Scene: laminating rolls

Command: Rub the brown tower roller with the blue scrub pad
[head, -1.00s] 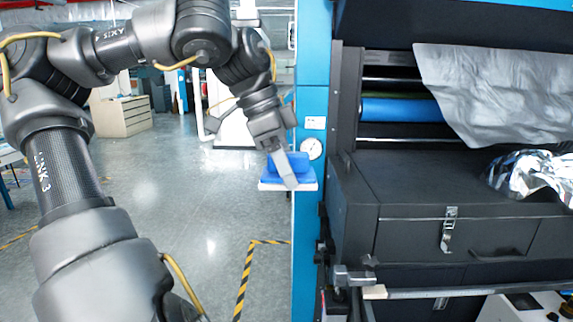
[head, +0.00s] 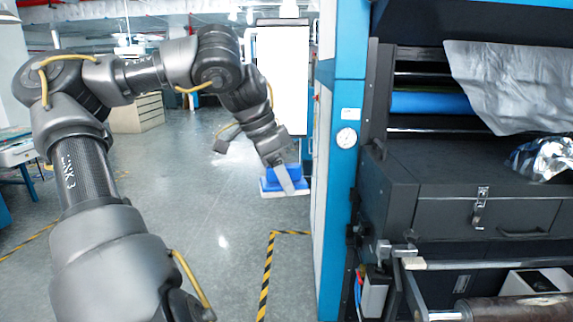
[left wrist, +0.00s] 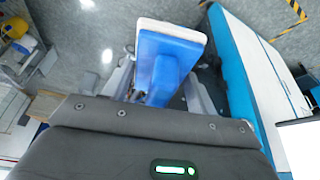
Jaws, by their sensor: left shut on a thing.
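My left gripper (head: 285,180) is shut on the blue scrub pad (head: 270,185), holding it in the air left of the blue machine post. The pad has a blue grip block and a pale, flat face. In the left wrist view the pad (left wrist: 164,72) sits between the two fingers, its pale face pointing away from the wrist. A brown roller (head: 515,309) shows at the bottom right of the head view, partly cut off by the frame. The pad is well apart from it. My right gripper is not in view.
The blue post (head: 343,200) with a gauge stands between the pad and the machine. A dark latched box (head: 440,215), a metal rail (head: 490,263), a blue roller (head: 430,103) and a grey hanging sheet (head: 510,85) are at right.

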